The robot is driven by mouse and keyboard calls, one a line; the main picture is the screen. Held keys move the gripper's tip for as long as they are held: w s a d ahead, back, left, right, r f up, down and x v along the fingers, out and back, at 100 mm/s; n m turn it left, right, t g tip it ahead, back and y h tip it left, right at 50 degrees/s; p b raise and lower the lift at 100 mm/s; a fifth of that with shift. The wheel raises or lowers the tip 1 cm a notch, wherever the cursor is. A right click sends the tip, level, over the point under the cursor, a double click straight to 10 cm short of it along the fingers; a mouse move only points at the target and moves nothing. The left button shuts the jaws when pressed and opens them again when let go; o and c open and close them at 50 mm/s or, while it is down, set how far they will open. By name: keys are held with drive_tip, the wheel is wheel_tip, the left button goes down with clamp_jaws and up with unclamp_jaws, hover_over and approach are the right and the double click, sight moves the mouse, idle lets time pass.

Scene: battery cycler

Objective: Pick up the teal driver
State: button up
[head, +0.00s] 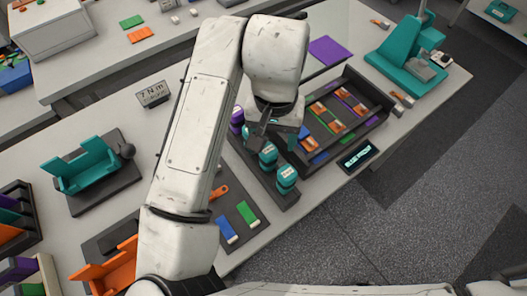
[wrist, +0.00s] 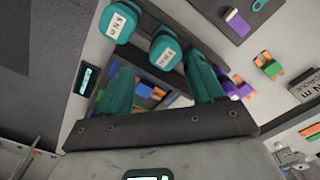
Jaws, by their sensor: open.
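Two teal drivers with white labels stand upright in a dark rack (head: 262,182). The nearer one (head: 287,174) is at the rack's end; its cap (wrist: 122,22) reads "5 N m" in the wrist view. The other teal driver (head: 268,154) is beside it; its cap (wrist: 165,46) has a label too small to read surely. My gripper (head: 276,138) is above the rack, open and empty. In the wrist view its teal fingers (wrist: 160,66) straddle the line of sight to this second driver, with gaps on both sides. No contact shows.
A purple driver (head: 237,117) stands farther along the rack, partly behind my arm. A dark compartment tray (head: 378,122) is right of the rack. A sign (head: 153,94) reads "7 N m". A teal cradle (head: 85,167) is left. A dark mat (head: 232,205) holds coloured pieces.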

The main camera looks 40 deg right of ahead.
sight(272, 148)
wheel_tip(272, 148, down, 4)
drive_tip(key=shift+r, duration=0.15)
drive_tip(key=shift+w+a+f+p, duration=0.2)
drive_tip(key=shift+f+p, duration=0.3)
drive_tip(key=shift+f, duration=0.8)
drive_tip(key=shift+w+a+f+p, duration=0.15)
drive_tip(key=shift+f+p, duration=0.3)
drive_tip(key=shift+f, duration=0.85)
drive_tip(key=shift+s, duration=0.1)
clamp_jaws()
